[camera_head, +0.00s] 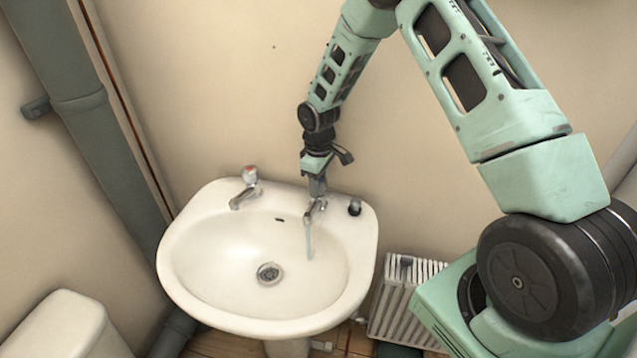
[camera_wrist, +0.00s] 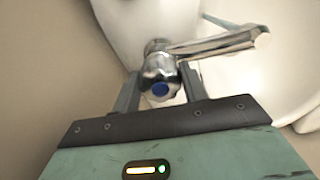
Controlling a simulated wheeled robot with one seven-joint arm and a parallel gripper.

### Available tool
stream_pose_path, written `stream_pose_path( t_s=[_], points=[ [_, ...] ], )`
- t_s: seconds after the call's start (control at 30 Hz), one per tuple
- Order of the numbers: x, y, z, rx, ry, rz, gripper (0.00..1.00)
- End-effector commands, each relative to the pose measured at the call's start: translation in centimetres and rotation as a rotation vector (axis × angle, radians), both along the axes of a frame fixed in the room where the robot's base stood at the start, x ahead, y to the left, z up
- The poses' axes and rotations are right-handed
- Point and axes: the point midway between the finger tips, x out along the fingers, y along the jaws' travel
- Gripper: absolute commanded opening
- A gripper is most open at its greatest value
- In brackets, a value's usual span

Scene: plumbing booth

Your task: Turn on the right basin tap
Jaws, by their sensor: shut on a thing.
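The right basin tap (camera_head: 312,213) is chrome and stands on the back right of the basin rim. A thin bluish stream of water (camera_head: 310,243) runs from its spout into the bowl. My gripper (camera_head: 317,190) points down onto the tap's head from above and hides its handle in the head view. In the wrist view my gripper (camera_wrist: 161,86) has one finger on each side of the handle, which has a blue cap (camera_wrist: 160,89), and is shut on it. The spout (camera_wrist: 215,45) reaches to the right there.
The white basin (camera_head: 205,285) has a drain (camera_head: 269,273) in its bowl. The left tap (camera_head: 246,188), with a red mark, stands clear of my arm. A small dark object (camera_head: 355,207) sits on the right rim. A radiator (camera_head: 395,300) is at the lower right.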

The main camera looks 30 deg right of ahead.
Motion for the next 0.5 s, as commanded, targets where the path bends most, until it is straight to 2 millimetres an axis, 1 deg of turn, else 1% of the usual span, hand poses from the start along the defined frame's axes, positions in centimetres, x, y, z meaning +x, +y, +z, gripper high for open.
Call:
stream_pose_path(
  t_s=[0.2, 0.5],
  points=[
    [0.05, -0.05, 0.11, 0.001, -0.001, 0.186, 0.20],
    [0.09, -0.04, 0.12, 0.000, -0.001, 0.374, 0.20]
  ],
)
